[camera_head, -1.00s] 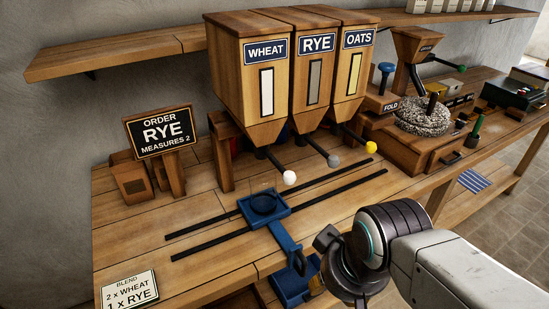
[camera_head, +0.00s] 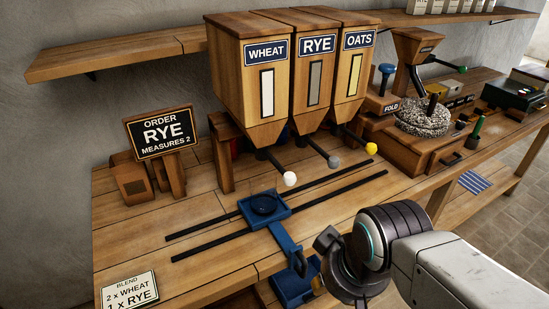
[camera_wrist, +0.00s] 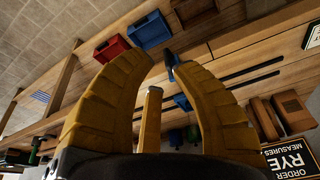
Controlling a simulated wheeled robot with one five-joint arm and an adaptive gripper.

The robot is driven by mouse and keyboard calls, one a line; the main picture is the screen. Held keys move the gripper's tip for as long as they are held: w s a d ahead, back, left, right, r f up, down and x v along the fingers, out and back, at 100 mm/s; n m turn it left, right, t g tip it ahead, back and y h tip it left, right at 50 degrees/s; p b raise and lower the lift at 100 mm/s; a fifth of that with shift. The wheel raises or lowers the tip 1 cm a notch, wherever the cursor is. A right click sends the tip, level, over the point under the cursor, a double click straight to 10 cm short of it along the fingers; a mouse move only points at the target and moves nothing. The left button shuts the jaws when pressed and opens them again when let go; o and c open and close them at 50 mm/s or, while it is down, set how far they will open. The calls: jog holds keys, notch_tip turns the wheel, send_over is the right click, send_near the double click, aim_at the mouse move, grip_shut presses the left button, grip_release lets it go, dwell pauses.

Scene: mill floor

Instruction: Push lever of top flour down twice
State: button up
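The order sign (camera_head: 160,131) reads RYE, MEASURES 2. The rye hopper (camera_head: 316,75) is the middle of three, with a grey-knobbed lever (camera_head: 333,161). The wheat lever (camera_head: 289,178) has a white knob and the oats lever (camera_head: 371,148) a yellow one. A blue carriage (camera_head: 264,205) with a dark round dish sits on two rails below the wheat lever. Its blue handle (camera_head: 298,263) reaches towards me. My gripper (camera_wrist: 165,62) has its yellow fingertips apart, with the handle's end between or just behind them; contact cannot be told. In the head view its fingers are mostly hidden.
A blend card (camera_head: 129,291) lies at the front left. A millstone (camera_head: 422,117) and a wooden drawer box stand to the right. Red (camera_wrist: 112,49) and blue (camera_wrist: 150,30) bins show below the bench in the wrist view. The rails are clear right of the carriage.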

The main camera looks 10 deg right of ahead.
grip_shut()
jog(key=shift+c, duration=1.9)
grip_release()
